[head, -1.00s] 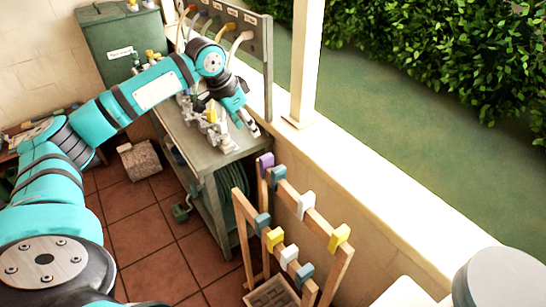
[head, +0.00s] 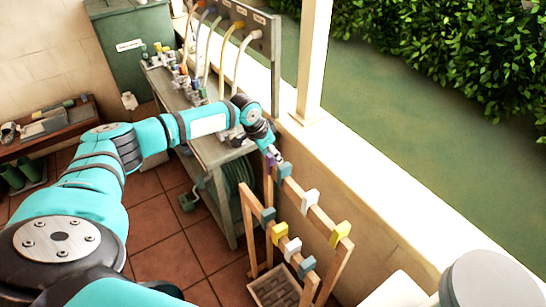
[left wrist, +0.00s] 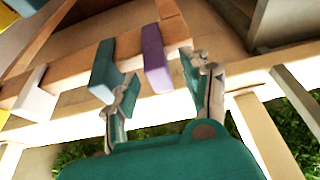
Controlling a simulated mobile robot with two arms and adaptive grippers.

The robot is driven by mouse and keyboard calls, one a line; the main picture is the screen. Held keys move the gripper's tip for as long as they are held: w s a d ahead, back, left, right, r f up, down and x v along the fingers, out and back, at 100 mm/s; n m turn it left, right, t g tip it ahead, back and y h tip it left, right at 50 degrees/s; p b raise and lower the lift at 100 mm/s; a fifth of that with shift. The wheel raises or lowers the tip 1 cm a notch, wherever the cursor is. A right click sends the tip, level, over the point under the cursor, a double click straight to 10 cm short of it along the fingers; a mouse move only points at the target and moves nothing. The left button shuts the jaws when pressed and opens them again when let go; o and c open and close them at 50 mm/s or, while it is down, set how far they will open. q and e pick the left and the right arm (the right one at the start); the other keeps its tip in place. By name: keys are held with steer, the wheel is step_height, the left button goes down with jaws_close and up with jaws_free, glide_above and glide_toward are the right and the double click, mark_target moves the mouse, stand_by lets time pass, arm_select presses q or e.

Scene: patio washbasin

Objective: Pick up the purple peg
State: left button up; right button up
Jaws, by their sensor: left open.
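The purple peg (left wrist: 156,58) hangs on the upper rail of a wooden rack (left wrist: 75,68), near the rail's far end. My left gripper (left wrist: 160,92) is open, its two fingers on either side of the peg's line in the left wrist view. The peg's lower end is close to the space between the fingertips; I cannot tell whether they touch it. A teal peg (left wrist: 104,72) is right beside the left finger. In the head view my left gripper (head: 274,155) is at the rack's far end and mostly covers the purple peg. My right gripper is not in view.
The rack also holds white (head: 310,202), yellow (head: 339,235) and teal (head: 267,216) pegs on two rails. A metal workbench (head: 213,145) with hoses is behind it. A low wall (head: 385,185) runs along its right. A crate (head: 277,288) is below.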

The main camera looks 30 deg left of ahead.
arm_select(q)
steer(key=shift+w+d+f, duration=0.1)
steer(key=shift+w+f, duration=0.05)
steer(key=shift+f, duration=0.35)
steer(key=c, duration=0.9)
steer(key=shift+c, duration=0.2)
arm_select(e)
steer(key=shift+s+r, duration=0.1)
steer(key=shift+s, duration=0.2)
arm_select(q)
steer(key=shift+r, duration=0.1)
steer(key=shift+r, duration=0.3)
step_height(320, 180, up, 9)
steer(key=b, duration=0.2)
steer(key=shift+r+b, duration=0.15)
steer(key=shift+b, duration=0.2)
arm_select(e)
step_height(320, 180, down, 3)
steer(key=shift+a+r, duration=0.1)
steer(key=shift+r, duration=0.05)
